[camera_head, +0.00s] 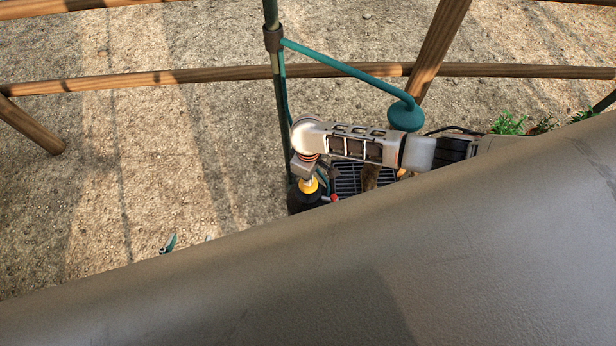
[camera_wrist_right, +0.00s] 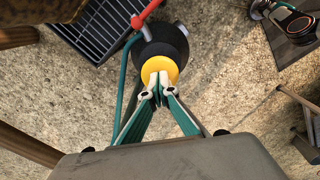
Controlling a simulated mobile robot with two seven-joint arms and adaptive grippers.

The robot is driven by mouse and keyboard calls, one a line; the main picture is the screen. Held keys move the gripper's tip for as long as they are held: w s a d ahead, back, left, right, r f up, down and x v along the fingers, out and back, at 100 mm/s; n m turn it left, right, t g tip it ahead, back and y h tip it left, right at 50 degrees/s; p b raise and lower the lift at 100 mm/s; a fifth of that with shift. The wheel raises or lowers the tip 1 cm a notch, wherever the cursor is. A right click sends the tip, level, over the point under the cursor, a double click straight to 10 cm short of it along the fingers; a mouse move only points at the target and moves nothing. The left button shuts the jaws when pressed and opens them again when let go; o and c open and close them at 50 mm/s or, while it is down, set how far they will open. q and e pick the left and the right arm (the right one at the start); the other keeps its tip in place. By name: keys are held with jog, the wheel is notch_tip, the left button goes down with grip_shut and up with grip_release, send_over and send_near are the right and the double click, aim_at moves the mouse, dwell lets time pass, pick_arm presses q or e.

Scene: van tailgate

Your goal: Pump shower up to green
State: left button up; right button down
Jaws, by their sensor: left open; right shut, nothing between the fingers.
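The shower's green pole (camera_head: 283,120) carries a slanting arm and a round green shower head (camera_head: 405,114). A black pump body (camera_head: 304,200) with a yellow top (camera_head: 309,186) stands at the foot of the pole. My right gripper (camera_wrist_right: 160,78) is shut, with its fingertips over the yellow top (camera_wrist_right: 158,63) and nothing between them; whether they touch it I cannot tell. A red handle (camera_wrist_right: 147,14) sits beside the black body (camera_wrist_right: 172,38). My left gripper (camera_head: 169,243) shows only a teal tip, apart from the pump. No green mark or gauge is readable.
A dark drain grate (camera_head: 350,178) lies beside the pump, also in the right wrist view (camera_wrist_right: 103,22). Wooden rails (camera_head: 170,77) run behind. A large grey-brown surface (camera_head: 400,270) fills the lower right and hides much. Open gravel (camera_head: 150,170) lies left.

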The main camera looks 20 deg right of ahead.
jog(key=shift+d+r+p, duration=0.1)
jog(key=shift+r+p, duration=1.3)
jog(key=shift+r, duration=0.05)
jog(key=shift+r+p, duration=1.2)
pick_arm(q)
notch_tip(320, 180, up, 8)
jog(key=w, duration=0.2)
jog(key=shift+w+f+t, duration=0.15)
jog(key=shift+f+t, duration=0.1)
jog(key=shift+t, duration=0.15)
jog(key=shift+f, duration=0.15)
